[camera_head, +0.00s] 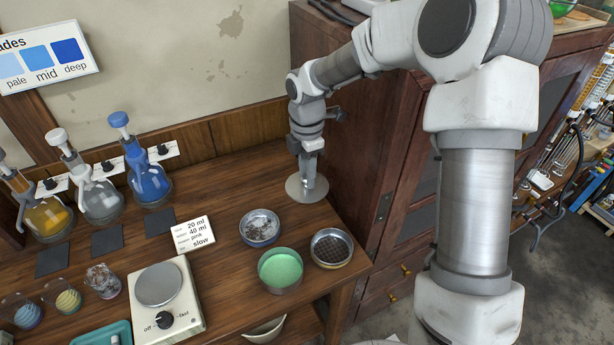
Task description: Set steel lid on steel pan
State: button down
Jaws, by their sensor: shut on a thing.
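The steel lid (297,190) is a flat grey disc at the back right of the bench. My gripper (308,183) points down and is shut on the middle of the lid, hiding part of it. I cannot tell whether the lid touches the bench or is just above it. Three round open vessels stand nearer the front: a steel-rimmed pan with grey bits (260,226), a pan with a dark mesh-like inside (331,248), and a pan with a green inside (280,269). Which one is the steel pan is unclear. The lid is apart from all three.
A stirrer plate (160,286) with a dial and a note card (192,234) lie left of the pans. Several stoppered flasks, including a blue one (151,184), line the back wall. A dark wooden cabinet (345,140) borders the bench on the right.

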jog(key=shift+r, duration=0.1)
jog(key=shift+r+p, duration=1.85)
jog(key=shift+r, duration=0.1)
